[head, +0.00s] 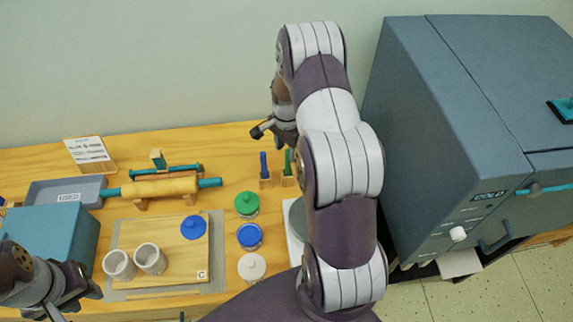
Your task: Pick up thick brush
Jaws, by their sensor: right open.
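Two slim upright handles stand in small wooden holders on the wooden table, left of my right arm: a blue one (263,163) and a green one (288,161). They look like brushes or tools; I cannot tell which is the thick brush. My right gripper (262,131) is open, above and behind the handles near the wall and apart from them; part of it is hidden behind my arm. My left gripper (68,294) is at the lower left, in front of the teal box and far from the handles. Its finger gap is unclear.
Jars with green (247,202), blue (249,236) and white (252,266) lids stand in front of the handles. A board (170,280) bears two cups and a blue lid. A rolling pin (160,187) and teal box (55,238) are left. A large grey kiln-like cabinet (440,120) stands right.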

